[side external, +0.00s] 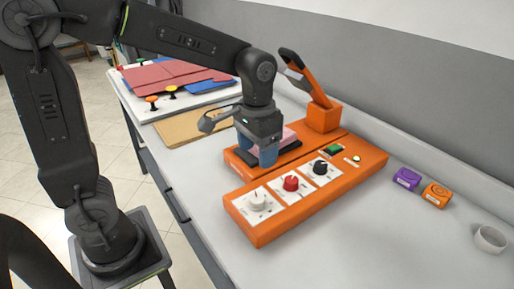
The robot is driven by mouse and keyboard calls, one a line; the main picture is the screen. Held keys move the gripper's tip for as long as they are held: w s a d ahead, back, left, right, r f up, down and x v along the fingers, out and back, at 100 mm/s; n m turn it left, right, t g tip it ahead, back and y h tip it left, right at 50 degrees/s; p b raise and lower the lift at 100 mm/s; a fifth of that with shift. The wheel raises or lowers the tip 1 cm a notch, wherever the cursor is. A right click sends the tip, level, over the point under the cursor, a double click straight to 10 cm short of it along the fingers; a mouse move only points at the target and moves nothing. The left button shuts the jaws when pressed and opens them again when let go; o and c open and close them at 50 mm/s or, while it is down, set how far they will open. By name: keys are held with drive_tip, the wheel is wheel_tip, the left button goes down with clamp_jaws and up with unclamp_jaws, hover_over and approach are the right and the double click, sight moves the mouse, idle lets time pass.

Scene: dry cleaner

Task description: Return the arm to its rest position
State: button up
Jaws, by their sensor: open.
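My gripper (262,155) is at the end of my black arm, pointing down over the orange machine (262,232) on the table. Its blue-grey fingers are low, in front of a dark pad with a pink piece (287,139) on it. The fingers partly hide the pad and the pink piece. I cannot tell whether they touch either one. No object shows held between the fingers. The arm is stretched out from its base at the lower left.
The machine has white, red (291,183) and black knobs, a green switch (334,149) and a raised orange lever (303,76). Purple (406,178) and orange (436,194) blocks and a white ring (490,239) lie right. Folded cloths (170,77) lie at the back left. The front right table is clear.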

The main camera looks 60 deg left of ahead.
drive_tip(key=s+a+r+t, duration=0.1)
drive_tip(key=s+r+t, duration=0.1)
drive_tip(key=s, duration=0.4)
drive_tip(key=s+a+r+t, duration=0.1)
drive_tip(key=s+r+t, duration=0.1)
drive_tip(key=s, duration=0.4)
drive_tip(key=shift+t, duration=0.8)
drive_tip(key=shift+c, duration=0.5)
